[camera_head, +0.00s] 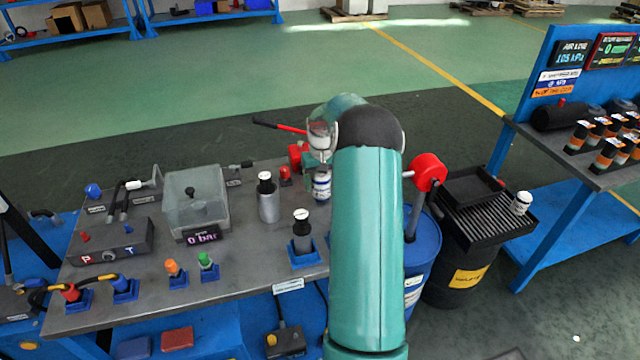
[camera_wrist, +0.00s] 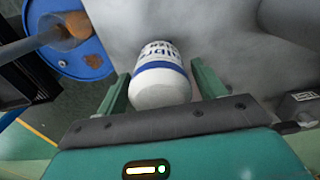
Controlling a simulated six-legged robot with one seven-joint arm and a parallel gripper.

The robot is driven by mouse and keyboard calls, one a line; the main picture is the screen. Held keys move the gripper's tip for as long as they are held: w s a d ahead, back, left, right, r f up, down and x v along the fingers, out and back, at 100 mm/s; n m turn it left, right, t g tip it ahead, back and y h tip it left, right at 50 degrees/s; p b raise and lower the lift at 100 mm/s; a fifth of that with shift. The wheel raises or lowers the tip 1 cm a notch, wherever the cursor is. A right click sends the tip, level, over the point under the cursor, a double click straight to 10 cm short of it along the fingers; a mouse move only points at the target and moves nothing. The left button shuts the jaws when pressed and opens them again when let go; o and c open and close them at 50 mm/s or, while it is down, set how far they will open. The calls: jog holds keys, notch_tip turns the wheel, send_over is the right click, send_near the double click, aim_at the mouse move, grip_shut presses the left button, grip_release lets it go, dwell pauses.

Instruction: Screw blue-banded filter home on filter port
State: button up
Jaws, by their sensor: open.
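The blue-banded filter is a white canister with a blue band and lettering. It shows in the head view (camera_head: 321,187) at the table's back right, beside my arm, and in the wrist view (camera_wrist: 160,84). My gripper (camera_wrist: 158,72) is open, with one green finger on each side of the filter. A small gap shows at the right finger; contact at the left finger is unclear. In the head view my arm hides most of the gripper. I cannot make out the filter port or tell whether the filter sits on it.
Grey cylinders with black tops (camera_head: 268,200) (camera_head: 302,235) stand left of the filter. A clear box (camera_head: 196,205) is farther left. A blue drum (camera_head: 422,262) and a black drum with a grate (camera_head: 482,222) stand right; another white canister (camera_head: 521,203) is on the grate.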

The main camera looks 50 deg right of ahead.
jog(key=c, duration=0.9)
jog(key=shift+r, duration=2)
